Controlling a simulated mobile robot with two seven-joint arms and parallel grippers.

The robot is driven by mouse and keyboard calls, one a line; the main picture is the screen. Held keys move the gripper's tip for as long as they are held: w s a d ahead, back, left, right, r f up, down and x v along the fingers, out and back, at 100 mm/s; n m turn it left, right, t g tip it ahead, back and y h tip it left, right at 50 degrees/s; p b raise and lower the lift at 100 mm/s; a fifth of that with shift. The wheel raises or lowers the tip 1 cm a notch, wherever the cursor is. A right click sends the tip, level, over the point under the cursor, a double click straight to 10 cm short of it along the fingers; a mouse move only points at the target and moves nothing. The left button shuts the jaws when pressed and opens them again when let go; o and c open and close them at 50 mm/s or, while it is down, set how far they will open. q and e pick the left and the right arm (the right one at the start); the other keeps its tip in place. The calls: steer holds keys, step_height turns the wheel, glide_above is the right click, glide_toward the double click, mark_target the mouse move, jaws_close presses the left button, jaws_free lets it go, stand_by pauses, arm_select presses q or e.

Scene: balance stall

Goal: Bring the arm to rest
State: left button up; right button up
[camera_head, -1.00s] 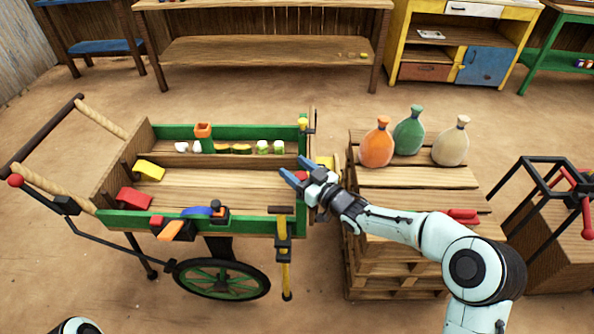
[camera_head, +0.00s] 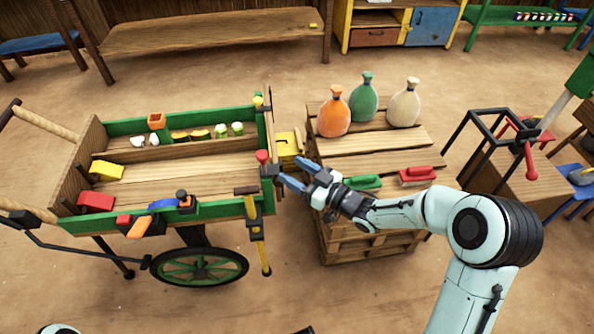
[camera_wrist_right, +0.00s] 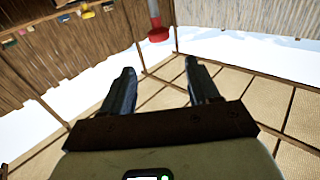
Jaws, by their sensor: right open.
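My right gripper (camera_head: 289,172) is in the gap between the cart's right end and the pallet stack, its blue fingers pointing left toward the cart. The fingers are apart with nothing between them. In the right wrist view the two dark fingers (camera_wrist_right: 157,72) are also spread and empty, with roof matting and sky behind them. My right arm reaches in from the lower right, across the front of the pallet stack. My left gripper is out of view.
The wooden cart (camera_head: 190,182) with green rails stands left, with a red knob (camera_head: 262,157) close to my fingertips. The pallet stack (camera_head: 365,165) holds three sacks, a green tool (camera_head: 362,182) and a red tool (camera_head: 417,176). A black frame (camera_head: 490,140) stands right.

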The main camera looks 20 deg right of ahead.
stand_by(0.5)
steer(key=s+a+f+m+g+h+p, duration=0.25)
steer(key=s+f+m+p, duration=0.2)
steer(key=f, duration=0.45)
steer(key=s+a+f+m+g+h+p, duration=0.1)
steer(key=s+f+m+g+h+p, duration=0.25)
steer(key=f, duration=0.55)
arm_select(q)
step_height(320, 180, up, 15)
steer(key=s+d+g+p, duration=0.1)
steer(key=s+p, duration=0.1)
steer(key=p, duration=0.5)
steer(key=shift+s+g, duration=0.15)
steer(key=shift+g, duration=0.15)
arm_select(e)
steer(key=s+a+f+g, duration=0.2)
steer(key=s+g, duration=0.1)
steer(key=s, duration=0.5)
steer(key=s+a+f+m+g, duration=0.1)
steer(key=s+g, duration=0.3)
steer(key=s, duration=0.4)
steer(key=s+a+f+g, duration=0.2)
steer(key=s+f+g, duration=0.1)
steer(key=s, duration=0.6)
steer(key=shift+a+m+g+y, duration=0.3)
steer(key=shift+m+g+y, duration=0.1)
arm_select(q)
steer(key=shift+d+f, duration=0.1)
